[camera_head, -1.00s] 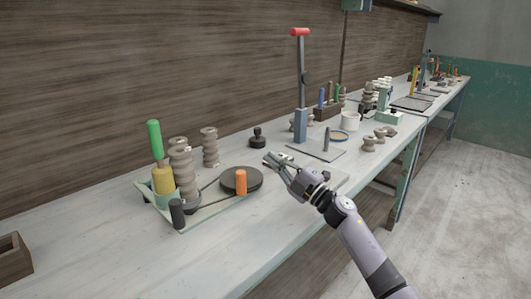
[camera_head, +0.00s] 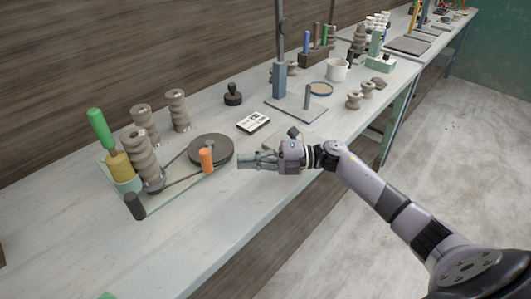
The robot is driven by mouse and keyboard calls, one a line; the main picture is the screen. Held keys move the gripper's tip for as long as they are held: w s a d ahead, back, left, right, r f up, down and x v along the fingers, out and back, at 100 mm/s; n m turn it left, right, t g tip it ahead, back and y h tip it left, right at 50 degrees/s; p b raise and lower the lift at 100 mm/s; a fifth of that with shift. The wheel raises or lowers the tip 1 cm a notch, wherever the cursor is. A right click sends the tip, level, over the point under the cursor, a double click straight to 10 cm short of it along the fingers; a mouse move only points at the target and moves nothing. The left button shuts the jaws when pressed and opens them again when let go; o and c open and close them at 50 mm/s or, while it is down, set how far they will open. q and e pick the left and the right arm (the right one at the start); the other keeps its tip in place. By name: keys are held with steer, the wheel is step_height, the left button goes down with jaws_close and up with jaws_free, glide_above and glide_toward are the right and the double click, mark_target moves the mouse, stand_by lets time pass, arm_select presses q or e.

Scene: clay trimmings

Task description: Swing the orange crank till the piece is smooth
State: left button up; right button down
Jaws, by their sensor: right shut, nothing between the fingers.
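The orange crank (camera_head: 206,160) is an upright orange knob at the front edge of a dark round wheel (camera_head: 213,148). A belt runs from the wheel to a stack of ribbed grey-brown clay (camera_head: 143,160), which stands upright on the left of the same pale base plate. My right gripper (camera_head: 240,162) is shut and empty, just right of the orange knob and pointing left at it, with a small gap seemingly between them. My left gripper is out of view.
A green-handled tool (camera_head: 101,128) stands in a cup left of the clay, with a dark cylinder (camera_head: 135,206) in front. Two more ribbed pieces stand behind. A white card (camera_head: 254,122) and a black knob (camera_head: 233,94) lie beyond the wheel.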

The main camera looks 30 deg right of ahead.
mark_target(211, 163)
steer(key=x, duration=0.2)
steer(key=p+x, duration=0.1)
steer(key=x, duration=0.1)
steer(key=shift+w+a+r, duration=0.2)
steer(key=shift+a, duration=0.15)
steer(key=shift+w+a+f, duration=0.2)
steer(key=shift+w+a, duration=0.1)
steer(key=shift+a, duration=0.3)
steer(key=shift+w+a, duration=0.15)
steer(key=shift+a, duration=1.45)
steer(key=shift+d, duration=0.1)
